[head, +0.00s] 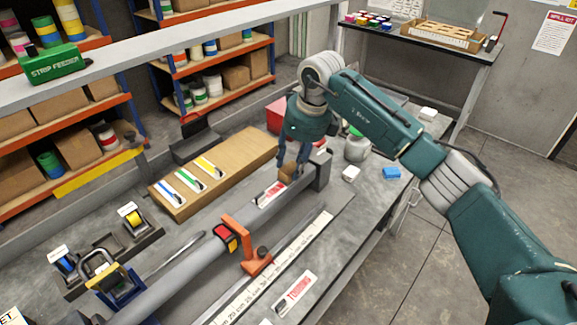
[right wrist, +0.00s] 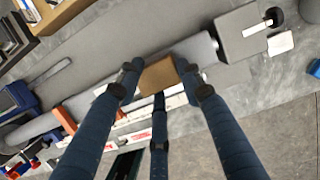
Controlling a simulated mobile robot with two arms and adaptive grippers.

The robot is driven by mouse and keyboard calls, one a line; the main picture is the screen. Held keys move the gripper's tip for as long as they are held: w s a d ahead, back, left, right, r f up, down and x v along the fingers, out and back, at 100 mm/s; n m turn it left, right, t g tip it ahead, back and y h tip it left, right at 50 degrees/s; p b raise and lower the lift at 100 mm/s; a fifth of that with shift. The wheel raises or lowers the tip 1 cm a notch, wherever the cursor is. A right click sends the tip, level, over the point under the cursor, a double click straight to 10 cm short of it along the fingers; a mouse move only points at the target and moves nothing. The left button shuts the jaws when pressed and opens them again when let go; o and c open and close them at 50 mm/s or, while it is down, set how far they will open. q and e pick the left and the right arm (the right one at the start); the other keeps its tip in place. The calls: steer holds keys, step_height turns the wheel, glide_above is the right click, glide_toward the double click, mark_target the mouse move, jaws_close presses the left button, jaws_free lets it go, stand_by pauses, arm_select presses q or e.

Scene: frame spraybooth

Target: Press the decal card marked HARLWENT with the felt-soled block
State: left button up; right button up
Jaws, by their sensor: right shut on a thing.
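My right gripper (head: 291,160) is shut on a small brown block (head: 287,173). The block also shows between the fingers in the right wrist view (right wrist: 159,76). It is over the far end of the long grey tube (head: 185,262), close to its surface; I cannot tell whether it touches. Its sole is hidden. A white-and-red card (head: 270,194) lies on the tube just nearer than the block; its lettering is too small to read. Another white-and-red card (head: 295,292) lies flat on the bench in front. My left gripper is not in view.
An orange bracket (head: 247,245) stands across the tube, and a grey end block (head: 321,171) is at its far end. A long ruler (head: 270,271) runs alongside. A brown board (head: 226,165) with several coloured strips lies behind. A blue block (head: 391,173) sits right.

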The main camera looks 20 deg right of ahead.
steer(key=shift+s+a, duration=0.55)
steer(key=shift+a, duration=0.2)
steer(key=shift+s+a, duration=0.5)
steer(key=shift+a, duration=0.25)
steer(key=shift+w+d+f+b, duration=0.1)
steer(key=shift+w+d+b, duration=0.15)
steer(key=shift+w+d, duration=0.4)
steer(key=shift+w+d+b, duration=0.2)
steer(key=shift+w+d, duration=0.15)
steer(key=shift+d, duration=0.55)
steer(key=shift+r+p, duration=2.05)
steer(key=shift+r, duration=1.5)
